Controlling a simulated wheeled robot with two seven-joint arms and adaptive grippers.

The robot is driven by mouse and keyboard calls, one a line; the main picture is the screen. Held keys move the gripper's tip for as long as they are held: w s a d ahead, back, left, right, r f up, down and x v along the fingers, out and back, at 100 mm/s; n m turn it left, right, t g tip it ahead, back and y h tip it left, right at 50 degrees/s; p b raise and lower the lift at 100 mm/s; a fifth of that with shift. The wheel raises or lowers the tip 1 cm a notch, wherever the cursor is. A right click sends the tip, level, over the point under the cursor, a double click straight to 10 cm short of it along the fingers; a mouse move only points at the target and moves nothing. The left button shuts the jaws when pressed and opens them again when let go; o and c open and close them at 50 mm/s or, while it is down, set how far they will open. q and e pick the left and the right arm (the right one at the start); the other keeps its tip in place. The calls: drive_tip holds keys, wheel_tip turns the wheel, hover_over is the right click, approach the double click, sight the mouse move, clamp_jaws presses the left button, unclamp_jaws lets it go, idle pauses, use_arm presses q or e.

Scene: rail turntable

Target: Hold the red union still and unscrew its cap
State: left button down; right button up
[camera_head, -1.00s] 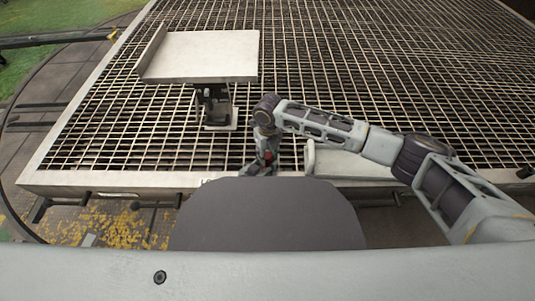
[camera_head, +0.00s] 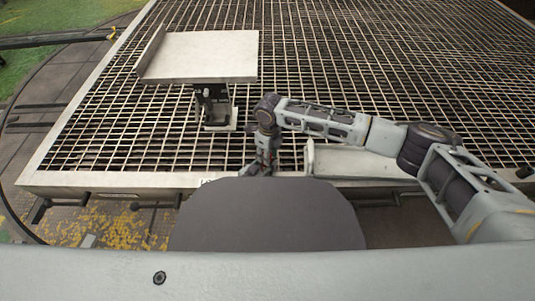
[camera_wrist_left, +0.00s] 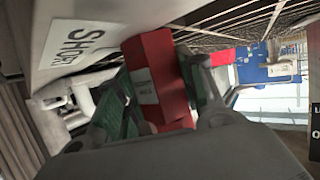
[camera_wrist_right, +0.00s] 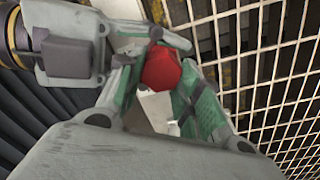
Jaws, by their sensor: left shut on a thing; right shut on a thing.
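The red union (camera_wrist_left: 158,80) is a long red block with a small pale label. It lies between the green-padded fingers of my left gripper (camera_wrist_left: 165,98), which is shut on it. The cap (camera_wrist_right: 161,68) shows as a red, faceted end in the right wrist view. My right gripper (camera_wrist_right: 157,75) has its green-padded fingers shut around it. Whether the cap is apart from the union cannot be seen.
A pale tilted plate (camera_head: 200,55) stands on a bracket over the metal grating (camera_head: 350,60). A pale tray (camera_head: 340,165) lies at the front edge, right of the grippers. A lettered white label (camera_wrist_left: 82,50) is close to my left gripper. Much of the grating behind is clear.

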drive_tip(key=shift+f, duration=0.1)
drive_tip(key=o, duration=1.1)
drive_tip(key=shift+o, duration=0.6)
drive_tip(key=shift+r, duration=0.2)
drive_tip(key=shift+w+r, duration=0.15)
drive_tip(key=shift+r, duration=1.75)
drive_tip(key=shift+a+m, duration=0.1)
drive_tip(key=shift+m, duration=2.8)
